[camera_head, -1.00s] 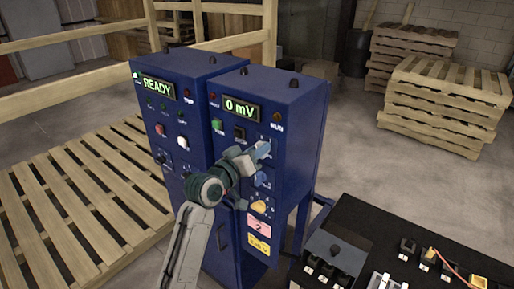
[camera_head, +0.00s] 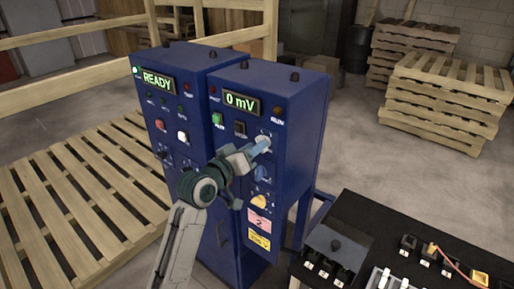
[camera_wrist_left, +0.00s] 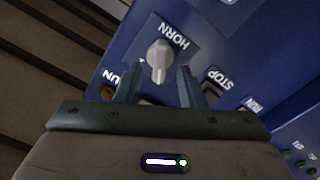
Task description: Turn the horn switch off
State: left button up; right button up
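The horn switch (camera_wrist_left: 158,58) is a light grey knob on a blue panel, beside the label HORN, in the left wrist view. Its narrow handle points toward my gripper in that picture. My left gripper (camera_wrist_left: 158,84) is open, one finger on each side of the handle's end; I see a gap on both sides and no grip. In the head view the horn switch (camera_head: 263,140) is partly hidden by the tips of my left gripper (camera_head: 260,145), which reaches the upper right of the right-hand blue cabinet (camera_head: 285,160). My right gripper is in neither view.
Below the horn switch are a blue knob (camera_head: 262,173) and a yellow knob (camera_head: 259,200). A green button (camera_head: 217,119) and a 0 mV display (camera_head: 240,104) are nearby.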

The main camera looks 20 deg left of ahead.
pick_arm(q)
jog(key=b+v, duration=0.2)
jog(key=v, duration=0.6)
jog(key=shift+s+b, duration=0.35)
jog(key=shift+a, duration=0.15)
